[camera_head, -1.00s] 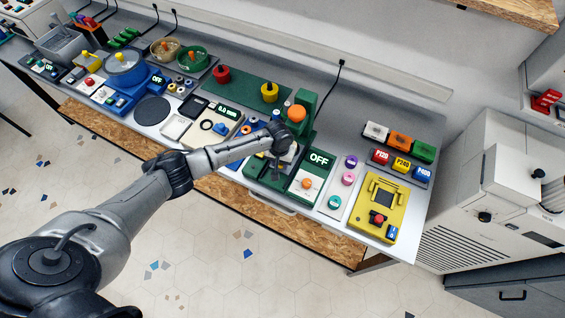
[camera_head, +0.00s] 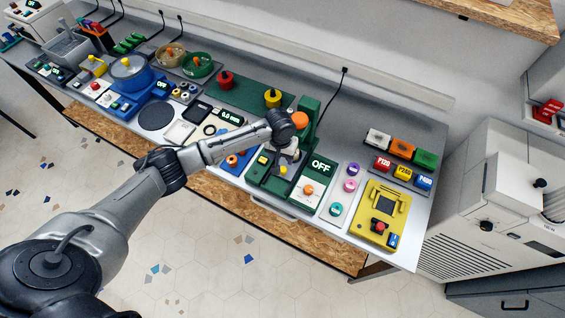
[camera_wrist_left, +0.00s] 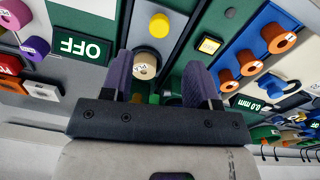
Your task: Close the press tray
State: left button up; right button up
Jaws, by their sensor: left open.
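The green press (camera_head: 307,108) stands right of centre on the bench, with an orange knob (camera_head: 299,119) on top. Its grey tray (camera_head: 273,180) lies low in the green base; its yellow knob (camera_head: 283,170) is at the front side of my gripper. In the left wrist view the yellow knob (camera_wrist_left: 160,25) lies ahead of the fingertips, clear of them. My left gripper (camera_wrist_left: 158,68) is open; a beige labelled disc (camera_wrist_left: 145,65) shows between its fingers. I cannot tell whether it touches anything. The arm hides part of the press. My right gripper is not in view.
A panel marked OFF (camera_head: 320,166) with an orange knob sits right of the press. A yellow box (camera_head: 382,211) stands further right. Blue panels with orange rings (camera_wrist_left: 245,62) lie close beside the fingers. The floor in front of the bench is clear.

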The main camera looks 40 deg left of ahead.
pick_arm(q)
jog(key=shift+r, duration=2.75)
jog(key=shift+c, duration=0.3)
